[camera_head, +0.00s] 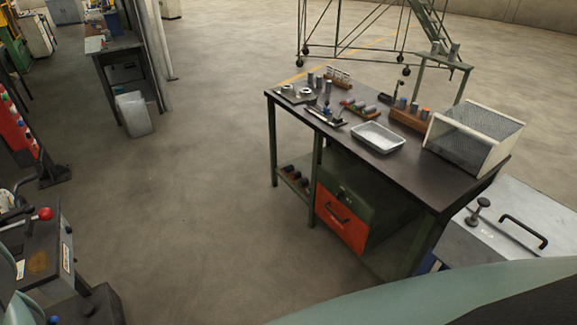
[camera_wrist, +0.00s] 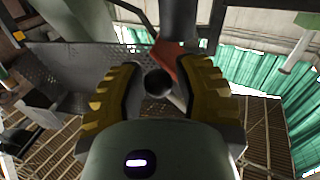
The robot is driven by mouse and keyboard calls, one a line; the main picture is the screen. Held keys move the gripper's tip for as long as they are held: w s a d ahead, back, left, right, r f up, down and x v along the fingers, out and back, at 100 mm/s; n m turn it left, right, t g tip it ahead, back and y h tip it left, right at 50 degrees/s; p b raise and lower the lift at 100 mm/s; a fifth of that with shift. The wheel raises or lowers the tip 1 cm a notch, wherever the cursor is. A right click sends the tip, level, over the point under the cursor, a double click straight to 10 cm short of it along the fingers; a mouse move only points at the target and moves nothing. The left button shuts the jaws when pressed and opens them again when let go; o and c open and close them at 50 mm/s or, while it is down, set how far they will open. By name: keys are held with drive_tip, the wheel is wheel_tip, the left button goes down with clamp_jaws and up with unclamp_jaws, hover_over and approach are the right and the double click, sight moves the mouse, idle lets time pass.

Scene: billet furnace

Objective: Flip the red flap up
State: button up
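In the wrist view, a narrow orange-red piece (camera_wrist: 167,57), which may be the red flap, shows beyond my fingers, partly covered by a dark post. My gripper (camera_wrist: 158,85) has two yellow ribbed fingers standing apart. A dark round knob or bar end (camera_wrist: 158,82) shows in the gap between them. I cannot tell whether the fingers touch it, but a gap shows on both sides. In the head view my gripper is not visible, and I cannot pick out a red flap for certain.
In the head view, a workbench (camera_head: 400,172) with an orange-red drawer (camera_head: 341,218), a metal tray (camera_head: 378,137) and a mesh box (camera_head: 474,140) stands at right. A machine with a red ball knob (camera_head: 45,214) is at lower left. The floor between is clear.

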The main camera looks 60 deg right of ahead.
clamp_jaws()
drive_tip(key=shift+w+r+n+b, duration=0.1)
drive_tip(key=shift+r+n+b, duration=0.15)
drive_tip(key=shift+b, duration=0.25)
drive_tip(key=shift+n, duration=0.25)
drive_tip(key=b, duration=0.1)
drive_tip(key=n+b, duration=0.1)
drive_tip(key=shift+w+d+n+y+b, duration=0.15)
drive_tip(key=shift+w+n+y+b, duration=0.15)
drive_tip(key=shift+y+b, duration=0.1)
drive_tip(key=shift+w+r+n+b, duration=0.1)
drive_tip(key=shift+r+n+b, duration=0.25)
drive_tip(key=shift+n+b, duration=0.7)
drive_tip(key=shift+w+d+r+n+g+y+b, duration=0.25)
drive_tip(key=shift+r+n+b, duration=0.45)
drive_tip(key=shift+n+b, duration=0.85)
drive_tip(key=shift+s+a+r+n+g+y+b, duration=0.1)
drive_tip(key=shift+s+a+r+n+y+b, duration=0.2)
drive_tip(key=shift+r+n+b, duration=1.05)
drive_tip(key=shift+w+d+r+n+g+y+b, duration=0.15)
drive_tip(key=shift+n+y+b, duration=0.2)
drive_tip(key=shift+n+b, duration=1.3)
drive_tip(key=shift+n+p, duration=0.5)
drive_tip(key=shift+n, duration=0.1)
